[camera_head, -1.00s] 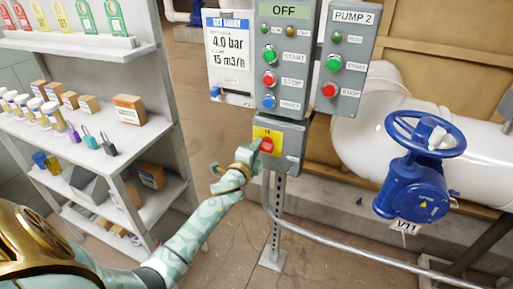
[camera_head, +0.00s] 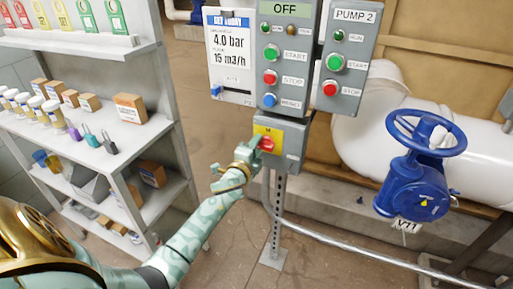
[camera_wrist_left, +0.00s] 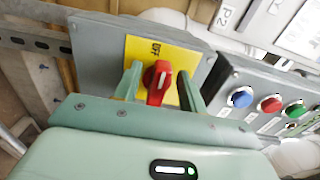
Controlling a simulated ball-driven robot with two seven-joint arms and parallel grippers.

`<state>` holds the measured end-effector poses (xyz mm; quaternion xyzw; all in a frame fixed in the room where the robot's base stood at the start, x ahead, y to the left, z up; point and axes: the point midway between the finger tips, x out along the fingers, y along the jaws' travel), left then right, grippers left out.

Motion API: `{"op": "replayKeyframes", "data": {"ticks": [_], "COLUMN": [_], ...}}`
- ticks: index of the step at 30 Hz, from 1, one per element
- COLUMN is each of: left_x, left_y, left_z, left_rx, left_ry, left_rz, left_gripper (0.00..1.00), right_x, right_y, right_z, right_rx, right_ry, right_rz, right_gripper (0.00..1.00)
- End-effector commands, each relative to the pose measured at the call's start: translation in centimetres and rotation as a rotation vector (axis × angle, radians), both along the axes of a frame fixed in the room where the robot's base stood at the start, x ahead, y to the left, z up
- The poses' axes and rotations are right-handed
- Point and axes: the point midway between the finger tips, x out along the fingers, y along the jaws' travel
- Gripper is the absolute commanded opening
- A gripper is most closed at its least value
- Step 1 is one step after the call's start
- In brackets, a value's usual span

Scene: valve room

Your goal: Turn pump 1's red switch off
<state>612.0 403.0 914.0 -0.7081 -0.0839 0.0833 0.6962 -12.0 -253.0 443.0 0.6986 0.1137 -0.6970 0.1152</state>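The red switch (camera_head: 266,144) sits on a yellow plate (camera_head: 276,133) on a grey box below the pump control panel. In the left wrist view the red knob (camera_wrist_left: 157,82) stands upright on its yellow plate (camera_wrist_left: 140,46), near the printed word OFF. My left gripper (camera_wrist_left: 160,86) has one finger on each side of the knob, with narrow gaps showing; it is open around it. In the head view my left gripper (camera_head: 255,146) reaches the switch from the left and partly hides it. My right gripper is not in view.
Above are a panel headed OFF (camera_head: 285,10) with buttons, a PUMP 2 panel (camera_head: 355,15) and a 4.0 bar sign (camera_head: 230,55). A blue valve (camera_head: 415,185) on a white pipe stands right. A grey conduit (camera_head: 340,243) runs low. Shelves (camera_head: 150,130) stand left.

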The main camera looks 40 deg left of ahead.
Motion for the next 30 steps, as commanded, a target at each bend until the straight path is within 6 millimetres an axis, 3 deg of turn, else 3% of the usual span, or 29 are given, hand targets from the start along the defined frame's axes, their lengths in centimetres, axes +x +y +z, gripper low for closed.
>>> {"op": "replayKeyframes", "data": {"ticks": [8, 21, 25, 30], "left_x": [-1.5, -12.4, -14.5, -15.8], "left_y": [-0.4, -3.0, -3.5, -3.8], "left_z": [0.1, 0.0, 0.0, 0.0], "left_rx": [0.001, -0.002, 0.0, 0.0], "left_ry": [0.001, 0.001, 0.002, 0.0], "left_rz": [-0.001, 0.0, 0.001, 0.001], "left_gripper": [0.41, 0.41, 0.41, 0.41], "right_x": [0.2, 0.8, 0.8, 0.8], "right_y": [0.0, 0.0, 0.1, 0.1], "right_z": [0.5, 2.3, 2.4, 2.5], "right_rx": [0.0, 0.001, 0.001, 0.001], "right_ry": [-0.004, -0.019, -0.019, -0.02], "right_rz": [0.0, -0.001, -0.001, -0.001], "right_gripper": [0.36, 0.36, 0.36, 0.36]}}
